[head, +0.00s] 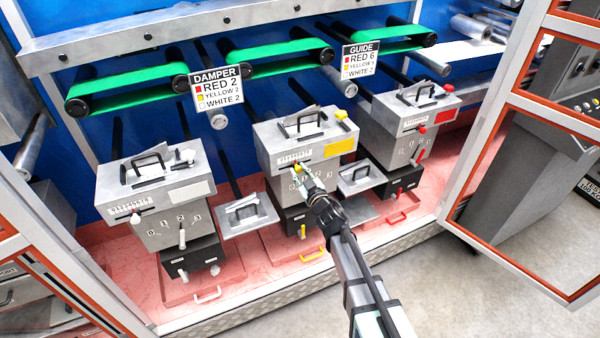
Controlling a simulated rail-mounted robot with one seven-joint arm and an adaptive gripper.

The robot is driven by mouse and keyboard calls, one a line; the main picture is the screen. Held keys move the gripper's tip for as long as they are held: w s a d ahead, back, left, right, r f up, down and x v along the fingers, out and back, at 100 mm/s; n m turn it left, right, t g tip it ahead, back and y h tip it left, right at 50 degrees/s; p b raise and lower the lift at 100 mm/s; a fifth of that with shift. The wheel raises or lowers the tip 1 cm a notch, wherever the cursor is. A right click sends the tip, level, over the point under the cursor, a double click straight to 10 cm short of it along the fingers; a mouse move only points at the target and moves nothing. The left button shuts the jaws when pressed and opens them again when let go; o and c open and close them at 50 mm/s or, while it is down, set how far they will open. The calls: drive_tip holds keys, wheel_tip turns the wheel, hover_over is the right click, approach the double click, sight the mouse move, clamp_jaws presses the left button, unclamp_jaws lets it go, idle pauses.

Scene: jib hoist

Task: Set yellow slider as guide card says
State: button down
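The guide card (360,62) hangs at the upper right; it reads RED 6, a YELLOW line whose digit looks like 5, and WHITE 2. The middle grey unit with the yellow plate (340,147) has a numbered slider scale on its front. The yellow slider knob (297,170) shows near the left part of that scale. My gripper (306,182) is right at this knob, in front of the unit. Its fingers are small and partly merge with the knob, so I cannot tell whether they touch or grip it. The slider's exact number is too small to read.
A white-marked unit (150,178) stands left and a red-marked unit (415,105) right, each with its own slider and dial. The damper card (217,88) hangs upper left. Green belts (275,55) run behind. An orange-edged open door frame (545,115) bounds the right.

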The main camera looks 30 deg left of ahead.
drive_tip(key=shift+w+d+p, duration=0.3)
drive_tip(key=shift+w+p, duration=0.25)
drive_tip(key=shift+w, duration=0.05)
drive_tip(key=c, duration=0.9)
unclamp_jaws()
drive_tip(key=shift+s+d, duration=0.1)
drive_tip(key=shift+s, duration=0.05)
drive_tip(key=v, duration=1.1)
drive_tip(key=shift+s+d, duration=0.2)
drive_tip(key=shift+d, duration=0.1)
